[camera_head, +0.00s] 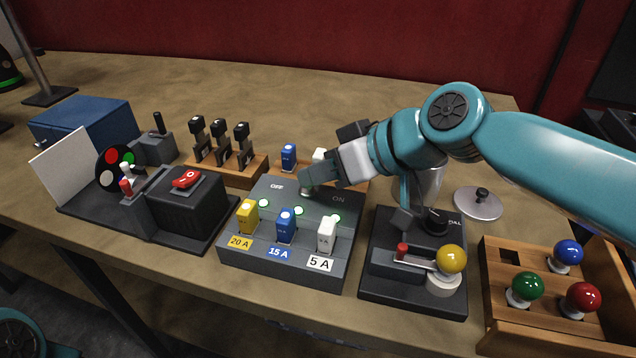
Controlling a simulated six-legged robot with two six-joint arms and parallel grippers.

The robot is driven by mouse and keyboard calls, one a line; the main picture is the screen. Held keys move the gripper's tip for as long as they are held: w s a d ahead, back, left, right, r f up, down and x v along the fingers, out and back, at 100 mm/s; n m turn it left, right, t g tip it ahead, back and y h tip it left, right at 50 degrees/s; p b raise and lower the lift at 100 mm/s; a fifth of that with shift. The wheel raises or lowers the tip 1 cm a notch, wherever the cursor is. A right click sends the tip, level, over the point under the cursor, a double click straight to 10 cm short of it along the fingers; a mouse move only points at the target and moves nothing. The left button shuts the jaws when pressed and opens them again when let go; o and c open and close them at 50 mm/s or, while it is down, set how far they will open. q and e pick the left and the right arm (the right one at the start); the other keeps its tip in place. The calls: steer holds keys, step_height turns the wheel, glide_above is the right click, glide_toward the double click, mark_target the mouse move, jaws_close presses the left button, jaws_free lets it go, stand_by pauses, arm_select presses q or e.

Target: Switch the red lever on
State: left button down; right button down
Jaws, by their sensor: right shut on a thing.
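A grey box (262,262) stands mid-table with the labels OFF and ON on its top. My right gripper (312,182) comes in from the right and is shut at the back of this top, between the two labels. Its fingers hide most of what they hold, which looks like the box's lever; I cannot see its colour. A small pale part (307,190) shows under the fingertips. Yellow, blue and white blocks marked 20 A, 15 A and 5 A sit at the front, with green lights lit behind them. My left gripper is not in view.
Left stand a black box with a red switch (186,178) and a red-handled part (127,187). Right is a black unit with a small red-tipped lever (402,251) and a yellow bulb (452,258). A wooden tray (500,335) holds coloured bulbs.

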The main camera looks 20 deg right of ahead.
stand_by(0.4)
steer(key=c, duration=1.1)
jaws_free()
steer(key=shift+s+r, duration=0.1)
steer(key=shift+d, duration=0.1)
steer(key=p+v, duration=0.2)
steer(key=v, duration=1.4)
steer(key=shift+d, duration=0.1)
